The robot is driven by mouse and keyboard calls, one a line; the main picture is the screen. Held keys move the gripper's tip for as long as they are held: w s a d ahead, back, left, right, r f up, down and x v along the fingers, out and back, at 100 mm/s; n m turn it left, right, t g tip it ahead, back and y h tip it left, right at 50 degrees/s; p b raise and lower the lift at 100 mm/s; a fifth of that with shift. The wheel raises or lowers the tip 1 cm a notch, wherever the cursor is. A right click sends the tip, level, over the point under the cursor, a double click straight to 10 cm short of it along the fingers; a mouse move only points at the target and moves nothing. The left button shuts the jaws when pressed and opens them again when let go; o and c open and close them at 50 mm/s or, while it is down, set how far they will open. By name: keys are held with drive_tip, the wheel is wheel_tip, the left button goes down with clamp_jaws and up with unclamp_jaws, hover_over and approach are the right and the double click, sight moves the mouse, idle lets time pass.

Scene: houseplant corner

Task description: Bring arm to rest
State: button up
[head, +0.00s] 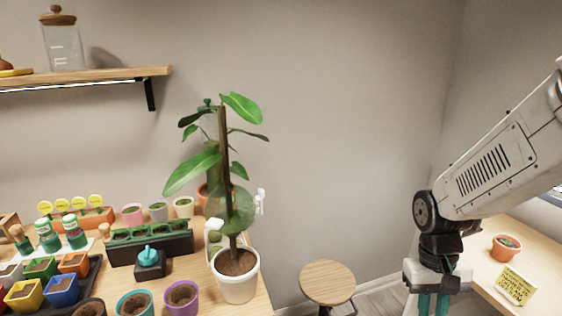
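My arm (505,150) reaches in from the right edge and bends down at its dark wrist joint. My gripper (433,304) points down at the bottom right, between the round wooden stool and the right-hand table. Its two teal fingers show side by side, but the lower frame edge cuts off their tips. I cannot tell how far apart the tips are or whether anything is between them.
A tall plant in a white pot (237,280) stands on the left table among several small pots. A round stool (327,282) stands left of my gripper. A terracotta pot (505,248) and a yellow note (515,285) are on the right table. The wall space between is clear.

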drive_tip(key=s+a+r+t, duration=0.1)
drive_tip(key=s+r+t, duration=0.1)
drive_tip(key=s+r, duration=0.4)
drive_tip(key=s+a+r+n+t, duration=0.1)
drive_tip(key=s+r, duration=0.4)
drive_tip(key=r, duration=0.5)
drive_tip(key=shift+s+a+t+y, duration=0.3)
drive_tip(key=shift+s+a+t, duration=0.05)
drive_tip(key=shift+t, duration=0.35)
idle(1.4)
